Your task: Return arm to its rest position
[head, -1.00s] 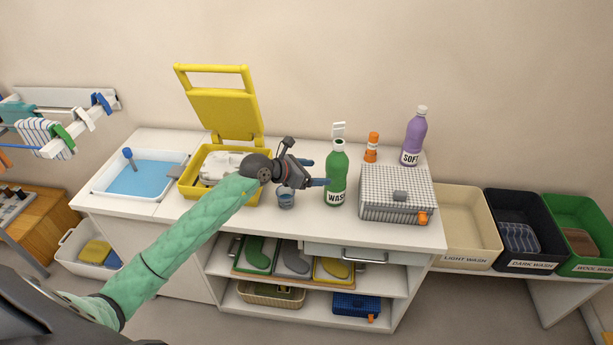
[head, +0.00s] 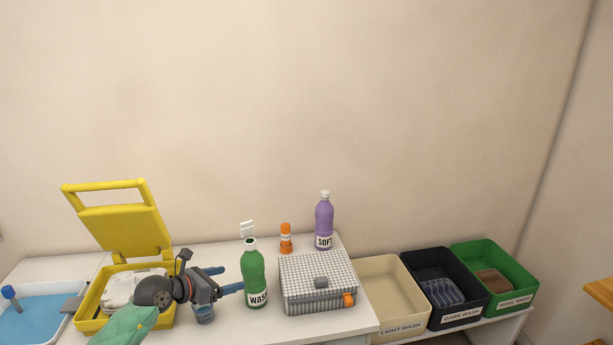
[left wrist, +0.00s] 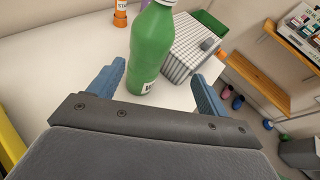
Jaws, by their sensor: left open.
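My left gripper (head: 232,279) is open and empty above the white counter, with its blue fingers spread and pointing at the green WASH bottle (head: 254,278). The bottle stands upright with its white cap flipped up. In the left wrist view the fingers (left wrist: 158,85) show apart, with the bottle (left wrist: 152,50) beyond and between them, and the gap to it is hard to judge. My left arm's green sleeve (head: 125,326) comes in at the lower left. A small blue cup (head: 205,314) stands under the gripper, partly hidden. My right gripper is not in view.
The open yellow box (head: 85,309) holds white cloth beside my wrist. A blue-water basin (head: 40,312) is at left. A checkered box (head: 318,270), orange bottle (head: 286,240) and purple SOFT bottle (head: 324,222) stand on the counter (head: 330,330). Labelled bins (head: 396,300) are at right.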

